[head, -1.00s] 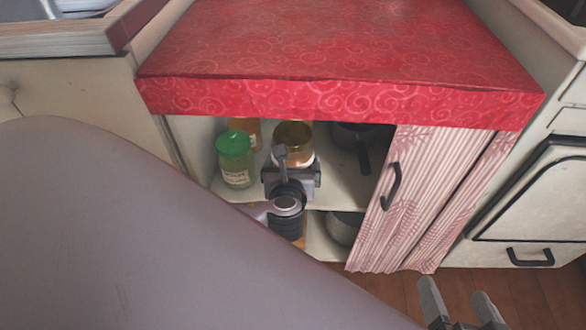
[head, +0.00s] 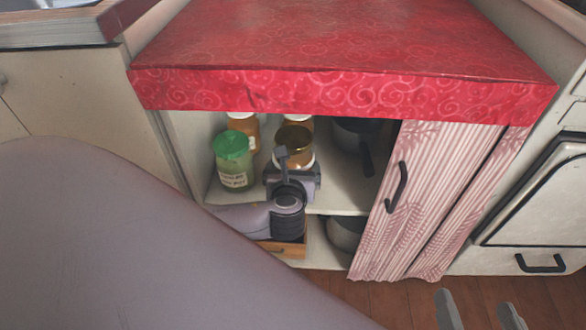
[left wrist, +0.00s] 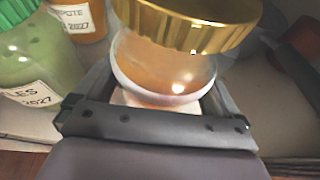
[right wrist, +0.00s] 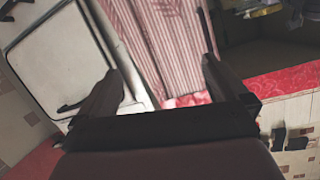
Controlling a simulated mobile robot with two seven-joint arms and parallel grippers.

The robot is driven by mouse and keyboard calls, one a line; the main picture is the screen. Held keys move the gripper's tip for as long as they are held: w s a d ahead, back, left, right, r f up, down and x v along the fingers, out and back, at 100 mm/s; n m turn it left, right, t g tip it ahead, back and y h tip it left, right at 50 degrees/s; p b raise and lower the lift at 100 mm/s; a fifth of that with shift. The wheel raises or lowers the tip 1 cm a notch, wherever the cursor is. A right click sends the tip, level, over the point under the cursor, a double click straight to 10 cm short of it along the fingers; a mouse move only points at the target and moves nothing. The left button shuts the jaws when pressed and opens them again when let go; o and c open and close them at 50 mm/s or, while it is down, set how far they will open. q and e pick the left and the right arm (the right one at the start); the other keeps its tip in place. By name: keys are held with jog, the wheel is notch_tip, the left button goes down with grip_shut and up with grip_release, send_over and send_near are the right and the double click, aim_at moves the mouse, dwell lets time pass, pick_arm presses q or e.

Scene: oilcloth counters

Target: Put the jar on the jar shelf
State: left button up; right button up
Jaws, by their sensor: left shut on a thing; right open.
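The jar (head: 294,137) has a gold lid and an orange-brown filling. My left gripper (head: 292,172) is shut on it, inside the open cabinet at the upper shelf (head: 345,195). The left wrist view shows the jar (left wrist: 165,65) upright between the fingers; its base is hidden, so I cannot tell whether it touches the shelf. A green-lidded jar (head: 232,160) stands just left of it, and amber jars with pale lids (head: 243,130) stand behind. My right gripper (head: 481,312) is open and empty, low in front of the cabinet.
A dark pot (head: 355,138) sits on the shelf to the right. Below are another pot (head: 345,232) and a wooden box (head: 284,249). A striped curtain (head: 420,195) covers the cabinet's right part. The red counter (head: 340,45) overhangs the opening.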

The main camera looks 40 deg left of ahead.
pick_arm(q)
jog(key=o, duration=1.4)
jog(key=shift+f, duration=0.1)
jog(key=shift+c, duration=0.2)
